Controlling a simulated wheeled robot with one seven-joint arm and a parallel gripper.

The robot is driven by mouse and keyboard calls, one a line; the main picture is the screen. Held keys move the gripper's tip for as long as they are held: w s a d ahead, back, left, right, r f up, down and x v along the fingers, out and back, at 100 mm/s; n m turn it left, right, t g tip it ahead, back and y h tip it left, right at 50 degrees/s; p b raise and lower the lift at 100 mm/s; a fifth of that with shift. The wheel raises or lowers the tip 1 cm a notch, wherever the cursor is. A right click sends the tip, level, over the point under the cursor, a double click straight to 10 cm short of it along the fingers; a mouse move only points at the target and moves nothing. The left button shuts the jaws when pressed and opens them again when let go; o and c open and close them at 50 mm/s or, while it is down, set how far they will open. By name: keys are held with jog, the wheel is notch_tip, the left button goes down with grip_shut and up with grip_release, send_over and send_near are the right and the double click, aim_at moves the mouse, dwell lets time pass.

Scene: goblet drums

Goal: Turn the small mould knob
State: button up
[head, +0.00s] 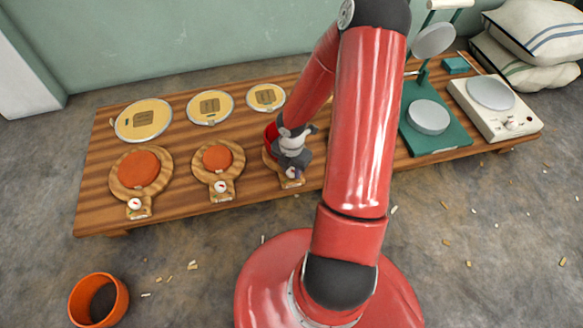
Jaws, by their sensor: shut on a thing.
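Three round wooden moulds with orange middles stand in a row along the table's front, each with a white knob on its front tab. The small mould (267,160) is the rightmost and is mostly hidden behind my gripper and arm. Its knob (290,172) shows as a small white patch at the jaws. My gripper (294,172) points down over the front tab of the small mould, shut on the knob. The fingertips are small and partly hidden, and the knob's angle cannot be read.
The large mould (140,168) and medium mould (217,157) lie to the left. Several yellow discs lie behind. A green press (440,139) and a cream hotplate-like device (520,126) stand right. An orange pot (75,307) is on the floor.

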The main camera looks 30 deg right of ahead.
jog(key=m, duration=0.6)
jog(key=shift+m, duration=0.4)
jog(key=m, duration=1.1)
jog(key=shift+m, duration=2.3)
jog(key=shift+b, duration=0.3)
jog(key=o, duration=1)
jog(key=shift+c, duration=0.2)
